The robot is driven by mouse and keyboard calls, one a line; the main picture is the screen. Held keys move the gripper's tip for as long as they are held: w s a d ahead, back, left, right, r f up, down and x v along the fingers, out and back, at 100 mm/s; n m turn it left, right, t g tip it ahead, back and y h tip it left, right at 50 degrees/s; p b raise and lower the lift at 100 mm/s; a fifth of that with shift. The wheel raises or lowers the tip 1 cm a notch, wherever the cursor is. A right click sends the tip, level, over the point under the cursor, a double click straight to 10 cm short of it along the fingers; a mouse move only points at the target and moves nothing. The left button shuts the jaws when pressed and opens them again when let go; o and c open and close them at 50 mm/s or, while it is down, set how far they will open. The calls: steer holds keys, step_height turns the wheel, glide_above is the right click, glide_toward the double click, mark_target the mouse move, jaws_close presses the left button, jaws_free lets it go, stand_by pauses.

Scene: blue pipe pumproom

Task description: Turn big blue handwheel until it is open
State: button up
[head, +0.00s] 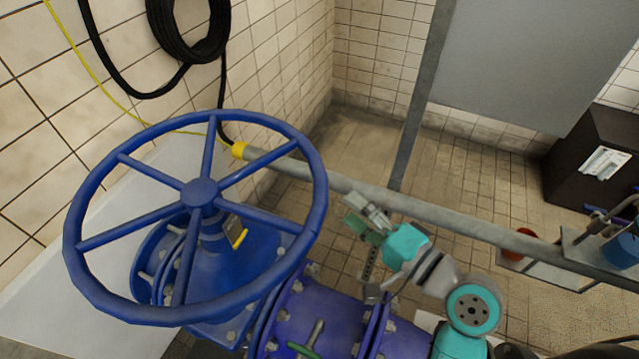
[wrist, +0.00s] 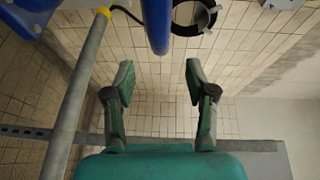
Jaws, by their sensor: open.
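The big blue handwheel (head: 199,193) fills the left of the head view, with several spokes meeting at a round hub. It sits on a blue valve body (head: 255,268). My gripper (head: 352,214) is to the right of the wheel's rim, apart from it. In the wrist view my gripper (wrist: 157,82) has its two fingers spread wide with nothing between them. A blue bar, seemingly part of the handwheel rim (wrist: 157,25), shows beyond the fingertips at the top. The rest of the wheel is mostly out of the wrist view.
A grey rail (head: 460,225) runs behind my gripper, with a yellow end (head: 239,150). A black coiled hose (head: 188,30) hangs on the tiled wall. A blue flanged pipe (head: 320,325) lies below my arm. A dark cabinet (head: 592,160) stands at right.

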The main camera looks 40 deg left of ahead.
mark_target(320, 186)
steer(key=a, duration=0.3)
steer(key=w+a, duration=0.1)
steer(key=a, duration=0.5)
steer(key=shift+w+a+f, duration=0.2)
steer(key=shift+w+f, duration=0.05)
steer(key=shift+w, duration=0.05)
steer(key=shift+c, duration=0.3)
jaws_close()
